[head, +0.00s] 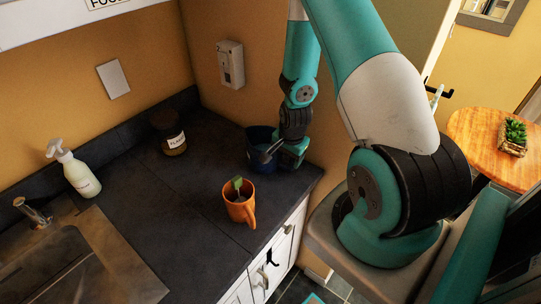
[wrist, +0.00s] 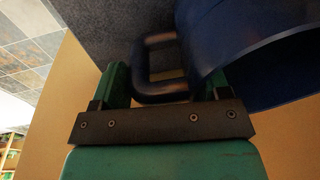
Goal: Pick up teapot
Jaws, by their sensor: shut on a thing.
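The dark blue teapot (head: 258,135) is at the right end of the dark counter, near the wall corner. In the wrist view its rounded blue body (wrist: 262,38) fills the upper right, and its looped handle lies between my fingers. My gripper (head: 270,153) reaches the teapot from the right side in the head view. In the wrist view my gripper (wrist: 165,88) is shut on the teapot by its handle. The arm hides part of the teapot in the head view. I cannot tell if its base touches the counter.
An orange mug (head: 240,208) with a green tag stands in front of the teapot. A round wooden table (head: 478,133) with a plant is at right.

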